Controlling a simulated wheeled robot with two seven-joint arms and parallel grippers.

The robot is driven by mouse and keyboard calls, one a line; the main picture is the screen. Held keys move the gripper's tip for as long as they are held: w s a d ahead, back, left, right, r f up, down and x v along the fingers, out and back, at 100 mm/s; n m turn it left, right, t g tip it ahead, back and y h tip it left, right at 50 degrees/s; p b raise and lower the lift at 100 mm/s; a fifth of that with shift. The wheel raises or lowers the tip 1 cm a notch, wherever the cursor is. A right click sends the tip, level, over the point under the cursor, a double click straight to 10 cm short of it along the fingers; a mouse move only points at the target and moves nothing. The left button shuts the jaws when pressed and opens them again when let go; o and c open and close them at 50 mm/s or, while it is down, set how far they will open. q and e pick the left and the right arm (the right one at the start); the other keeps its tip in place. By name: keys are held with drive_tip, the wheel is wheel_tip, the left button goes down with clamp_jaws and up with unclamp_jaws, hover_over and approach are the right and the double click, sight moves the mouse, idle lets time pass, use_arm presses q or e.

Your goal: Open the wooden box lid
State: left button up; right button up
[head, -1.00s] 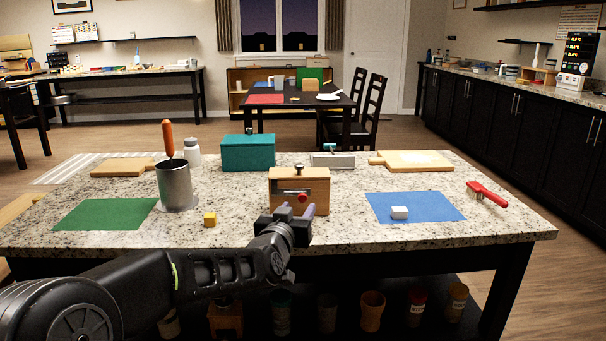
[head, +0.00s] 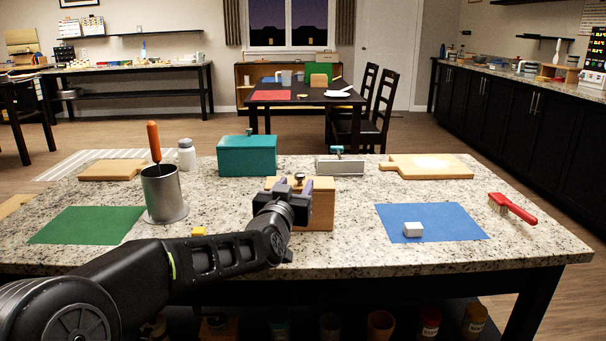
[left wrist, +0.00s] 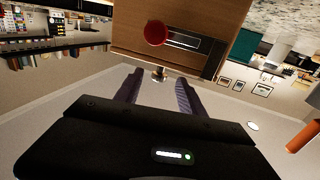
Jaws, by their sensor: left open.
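The wooden box (head: 322,208) stands on the granite counter, its front mostly hidden behind my left gripper in the head view. A dark metal knob (head: 299,178) sits on its lid, which looks closed. My left gripper (head: 290,187) is open and empty, in front of the box at about lid height. In the left wrist view, which looks upside down, the box front (left wrist: 135,20) shows a red knob (left wrist: 155,33) beside a slot. The lid knob (left wrist: 159,74) appears between the open fingers (left wrist: 157,92), beyond their tips; contact is not visible. My right gripper is not in view.
A teal box (head: 246,156) and a grey-white box (head: 340,164) stand behind.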

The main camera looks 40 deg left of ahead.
sight(303, 174)
use_arm(q)
drive_tip(key=b+x, duration=0.1)
drive_tip(key=x, duration=0.6)
drive_tip(key=shift+w+a, duration=0.15)
drive_tip(key=shift+w, duration=0.2)
clamp_jaws()
idle(1.1)
